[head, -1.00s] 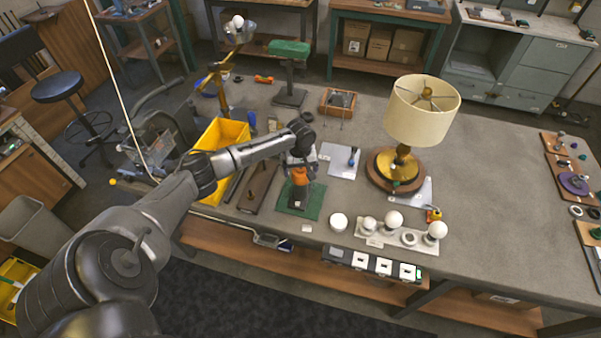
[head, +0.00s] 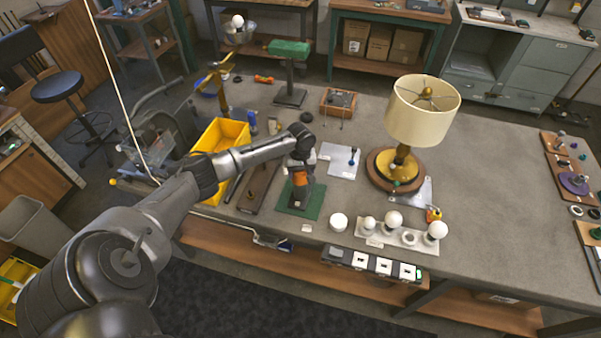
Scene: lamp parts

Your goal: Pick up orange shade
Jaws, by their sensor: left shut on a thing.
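The orange shade (head: 301,177) shows as a small orange patch at the end of my left arm, over a green mat (head: 309,203) near the table's front edge. My left gripper (head: 302,181) points down and is shut on the orange shade. Dark gripper parts hide much of the shade, and a dark part shows just below it. I cannot tell whether the shade touches what is beneath it. My right gripper is not in view.
A brass lamp with a cream shade (head: 422,112) stands to the right. A yellow bin (head: 222,135) is left of my gripper. A tray with white bulbs (head: 400,237) lies at front right. A yellow stand (head: 219,85) is behind. The table right of the lamp is mostly clear.

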